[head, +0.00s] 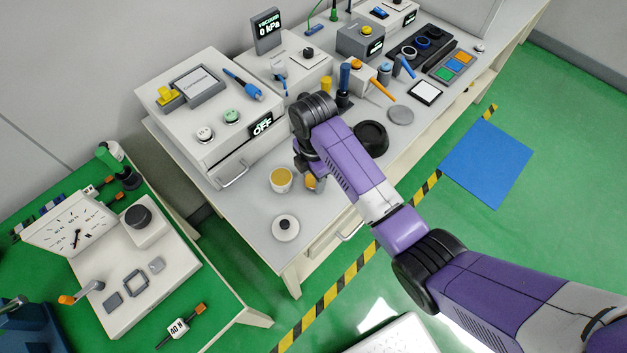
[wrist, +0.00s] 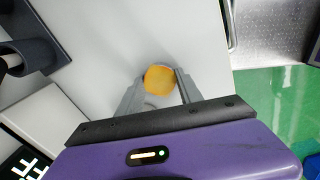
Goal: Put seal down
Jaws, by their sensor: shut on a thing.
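My gripper (wrist: 156,86) is shut on a small orange-yellow piece with a rounded outline, which I take to be the seal (wrist: 160,79). It sits between the two grey fingertips in the wrist view. In the head view an orange bit of it (head: 311,183) shows below my gripper, mostly hidden by my arm. It is over the light worktop (head: 250,222); I cannot tell whether it touches the surface. A pale round pot with a yellow top (head: 281,180) stands just left of my gripper in the head view.
A white round lid with a dark knob (head: 285,228) lies near the worktop's front corner. A black round dish (head: 371,138) stands right of my arm. The white cabinet with an OFF display (head: 262,125) is behind and left. Bare worktop lies around the lid.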

